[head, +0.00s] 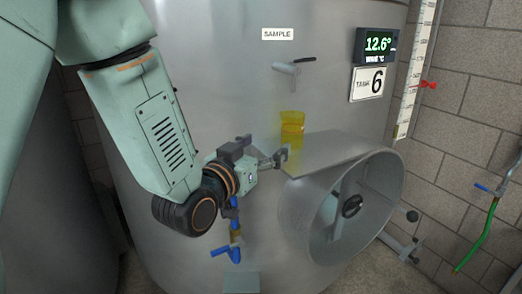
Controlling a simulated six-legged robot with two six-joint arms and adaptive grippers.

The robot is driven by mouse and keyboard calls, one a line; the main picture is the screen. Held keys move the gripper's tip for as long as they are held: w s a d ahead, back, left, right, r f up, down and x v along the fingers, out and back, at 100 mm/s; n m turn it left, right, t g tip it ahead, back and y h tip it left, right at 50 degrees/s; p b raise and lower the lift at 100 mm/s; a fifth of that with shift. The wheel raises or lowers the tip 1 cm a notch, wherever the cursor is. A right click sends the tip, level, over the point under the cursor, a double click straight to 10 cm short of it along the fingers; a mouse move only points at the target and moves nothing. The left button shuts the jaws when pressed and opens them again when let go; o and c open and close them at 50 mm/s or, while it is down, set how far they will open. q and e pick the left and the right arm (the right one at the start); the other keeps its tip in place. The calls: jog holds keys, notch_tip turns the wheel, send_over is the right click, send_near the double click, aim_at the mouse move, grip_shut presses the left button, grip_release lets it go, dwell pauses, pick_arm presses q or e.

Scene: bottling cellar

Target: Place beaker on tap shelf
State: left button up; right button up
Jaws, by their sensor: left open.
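A yellow see-through beaker (292,122) stands upright at the back left of the grey tap shelf (335,151), against the steel tank's front. It is below the sample tap (291,67), with a clear gap between them. My left gripper (282,158) is open and empty, its fingers just below and left of the beaker, at the shelf's left edge. It is apart from the beaker. Whether the fingers touch the shelf edge cannot be told. My right gripper is not in view.
The round tank hatch (350,205) with its black handwheel juts out under the shelf. A blue-handled valve (233,250) sits below my left gripper. A temperature display (377,45) and a level gauge are at upper right. A green hose (477,240) hangs at right.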

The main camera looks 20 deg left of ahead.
pick_arm(q)
jog(key=s+f+n+g+y, duration=0.1)
jog(key=s+f+g, duration=0.4)
jog(key=f, duration=0.7)
jog(key=s+f+g+y, duration=0.1)
jog(key=s+f+g, duration=0.35)
jog(key=f, duration=0.85)
jog(key=s+f+g, duration=0.2)
jog(key=s+f, duration=0.3)
jog(key=s, duration=0.4)
jog(key=s+a+f+g, duration=0.1)
jog(key=s+f+g, duration=0.2)
jog(key=s+f, duration=0.2)
jog(key=s+f+n+g, duration=0.1)
jog(key=s+f+g, duration=0.2)
jog(key=s, duration=0.9)
notch_tip(320, 180, down, 2)
jog(key=shift+s+a+f+y, duration=0.1)
jog(key=shift+s+a+y, duration=0.2)
jog(key=shift+s, duration=0.05)
